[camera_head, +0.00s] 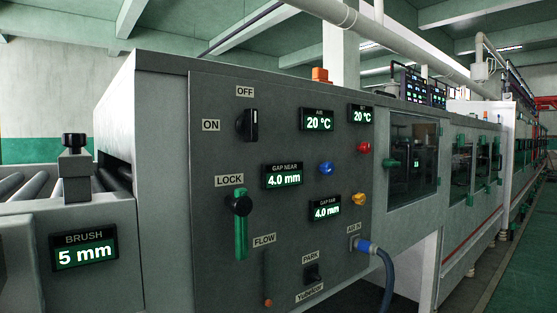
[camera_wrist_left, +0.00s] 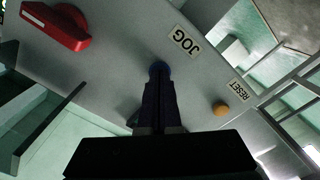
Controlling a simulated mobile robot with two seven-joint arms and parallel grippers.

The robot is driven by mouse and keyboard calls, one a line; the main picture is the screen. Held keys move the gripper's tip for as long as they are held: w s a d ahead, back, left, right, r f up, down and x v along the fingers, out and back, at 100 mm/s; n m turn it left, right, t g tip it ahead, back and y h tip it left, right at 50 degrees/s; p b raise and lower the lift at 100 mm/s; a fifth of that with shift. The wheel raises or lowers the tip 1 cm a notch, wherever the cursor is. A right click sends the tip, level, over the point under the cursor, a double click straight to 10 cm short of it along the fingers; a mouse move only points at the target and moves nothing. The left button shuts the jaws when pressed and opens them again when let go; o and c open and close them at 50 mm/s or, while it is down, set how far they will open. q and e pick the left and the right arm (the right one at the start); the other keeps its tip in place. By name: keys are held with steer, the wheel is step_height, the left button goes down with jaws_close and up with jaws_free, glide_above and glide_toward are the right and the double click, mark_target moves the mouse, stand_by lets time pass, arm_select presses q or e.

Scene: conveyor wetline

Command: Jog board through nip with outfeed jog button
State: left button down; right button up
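In the left wrist view my left gripper (camera_wrist_left: 158,82) has its two dark fingers together. Their tips are in front of the blue jog button (camera_wrist_left: 158,66), just left of the JOG label (camera_wrist_left: 184,40) on a grey panel. The fingers hide most of the button, and I cannot tell whether the tips touch it. In the head view neither gripper shows. No board is visible there; the dark machine opening (camera_head: 114,177) shows beside the rollers (camera_head: 28,185) at the left.
In the left wrist view a red rotary handle (camera_wrist_left: 62,28) and an orange button (camera_wrist_left: 220,109) by the RESET label (camera_wrist_left: 239,91) flank the jog button. In the head view a grey control panel (camera_head: 215,265) fills the middle, with a blue hose (camera_head: 385,270). Green floor lies at right.

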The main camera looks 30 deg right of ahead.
arm_select(q)
steer(key=shift+s, duration=0.1)
stand_by(0.5)
steer(key=p+v, duration=0.2)
steer(key=v, duration=0.4)
steer(key=shift+s, duration=0.4)
